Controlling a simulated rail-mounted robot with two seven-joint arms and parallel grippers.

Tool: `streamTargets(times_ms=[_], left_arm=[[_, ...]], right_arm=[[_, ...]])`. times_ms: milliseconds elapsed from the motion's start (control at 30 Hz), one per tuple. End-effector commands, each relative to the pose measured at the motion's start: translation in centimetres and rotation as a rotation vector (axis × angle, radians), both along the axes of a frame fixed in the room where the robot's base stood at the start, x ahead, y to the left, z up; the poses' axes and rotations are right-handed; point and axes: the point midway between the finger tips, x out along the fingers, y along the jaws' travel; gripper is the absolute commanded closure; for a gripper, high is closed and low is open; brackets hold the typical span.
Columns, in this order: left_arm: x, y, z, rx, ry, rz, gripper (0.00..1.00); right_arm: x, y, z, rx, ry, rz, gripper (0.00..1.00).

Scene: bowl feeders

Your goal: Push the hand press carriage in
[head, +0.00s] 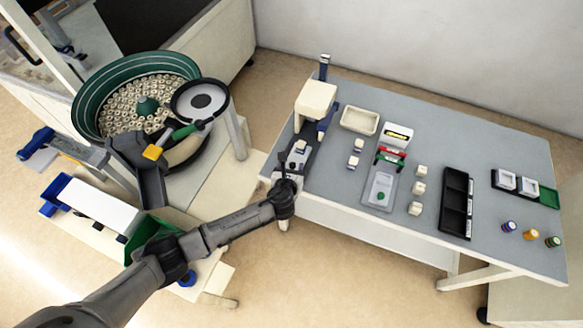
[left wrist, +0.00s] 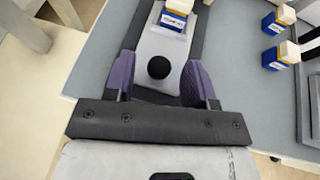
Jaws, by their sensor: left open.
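The hand press (head: 316,98) stands at the left end of the grey table, with a cream head and a blue lever. Its grey carriage (left wrist: 170,46) extends toward the table's front edge and carries a blue part with a cream top (left wrist: 175,14). A black round knob (left wrist: 158,67) sits at the carriage's near end. My left gripper (head: 288,184) is at the near end of the carriage. In the left wrist view its purple fingers (left wrist: 160,82) stand open on either side of the knob, with gaps visible. My right gripper is not in view.
Right of the press are a cream tray (head: 359,120), two blue-and-cream parts (head: 355,154), a grey fixture (head: 380,190), several cream blocks (head: 419,188) and a black tray (head: 457,203). A green bowl feeder (head: 90,98) stands left. The table's front edge is close to my gripper.

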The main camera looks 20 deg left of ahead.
Motion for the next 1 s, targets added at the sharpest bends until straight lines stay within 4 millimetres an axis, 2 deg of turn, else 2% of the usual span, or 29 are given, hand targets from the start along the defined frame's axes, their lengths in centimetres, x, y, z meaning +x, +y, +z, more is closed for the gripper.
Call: streamTargets(times_ms=[133,667,900,1000], left_arm=[[0.0,0.0,0.0,0.0,0.0,0.0,0.5],[0.0,0.0,0.0,0.0,0.0,0.0,1.0],[0.0,0.1,0.0,0.001,0.0,0.002,1.0],[0.6,1.5,0.2,0.005,0.0,0.024,1.0]], right_arm=[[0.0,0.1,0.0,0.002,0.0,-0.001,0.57],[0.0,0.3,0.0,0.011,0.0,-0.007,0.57],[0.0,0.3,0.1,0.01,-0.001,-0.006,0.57],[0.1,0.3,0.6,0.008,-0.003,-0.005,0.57]])
